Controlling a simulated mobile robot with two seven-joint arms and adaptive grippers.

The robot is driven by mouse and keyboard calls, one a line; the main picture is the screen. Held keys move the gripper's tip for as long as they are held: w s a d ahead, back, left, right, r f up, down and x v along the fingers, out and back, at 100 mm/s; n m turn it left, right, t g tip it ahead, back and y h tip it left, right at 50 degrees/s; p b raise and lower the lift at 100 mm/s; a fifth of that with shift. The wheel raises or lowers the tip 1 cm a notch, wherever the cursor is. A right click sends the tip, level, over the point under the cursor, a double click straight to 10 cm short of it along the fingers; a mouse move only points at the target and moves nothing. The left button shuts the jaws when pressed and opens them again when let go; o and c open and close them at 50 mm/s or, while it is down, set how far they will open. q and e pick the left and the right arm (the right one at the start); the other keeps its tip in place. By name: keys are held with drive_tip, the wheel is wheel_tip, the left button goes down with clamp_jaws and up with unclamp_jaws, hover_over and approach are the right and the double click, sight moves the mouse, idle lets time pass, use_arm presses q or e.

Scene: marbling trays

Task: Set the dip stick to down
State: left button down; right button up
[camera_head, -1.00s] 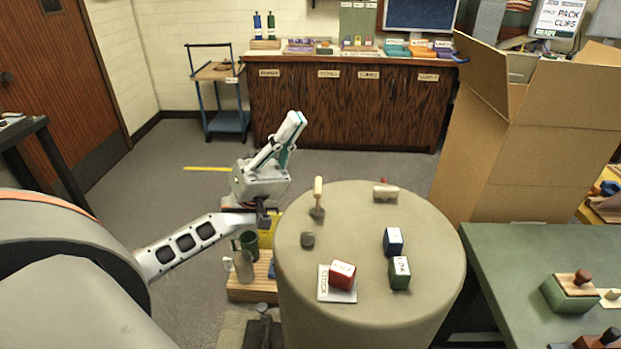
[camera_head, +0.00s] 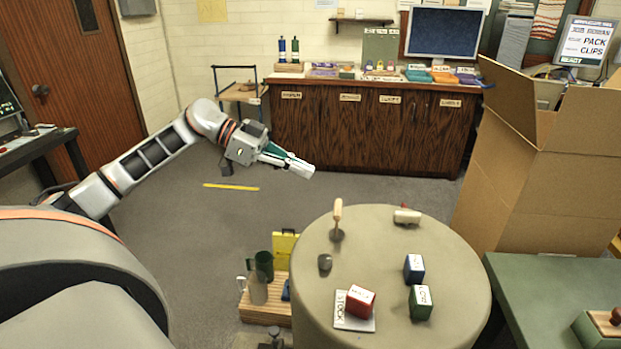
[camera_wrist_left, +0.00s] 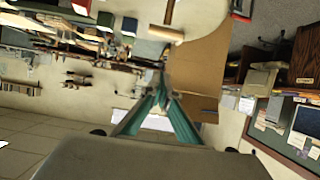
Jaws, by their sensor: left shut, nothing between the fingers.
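An upright stick with a pale wooden handle (camera_head: 337,218) stands on a small dark base near the back left of the round table (camera_head: 455,310); it looks like the dip stick, though no label confirms it. My left gripper (camera_head: 308,171) is raised over the floor, left of and beyond the stick, apart from it and pointing right. Its teal fingers also show in the left wrist view (camera_wrist_left: 161,98), closed together with nothing between them. My right gripper is out of view.
On the round table are a pale roller (camera_head: 406,216), a dark knob (camera_head: 325,262), a red block (camera_head: 360,302), a blue block (camera_head: 414,268) and a green block (camera_head: 420,302). A cardboard box (camera_head: 530,190) stands right. A wooden rack (camera_head: 262,312) is left of the table.

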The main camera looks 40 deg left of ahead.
use_arm(q)
hover_over(338, 210)
drive_tip(key=a, duration=0.2)
wheel_tip(338, 210, down, 3)
wheel_tip(338, 210, down, 4)
drive_tip(key=shift+w+a+f, duration=0.1)
drive_tip(key=shift+a+f, duration=0.05)
drive_tip(key=shift+f, duration=0.1)
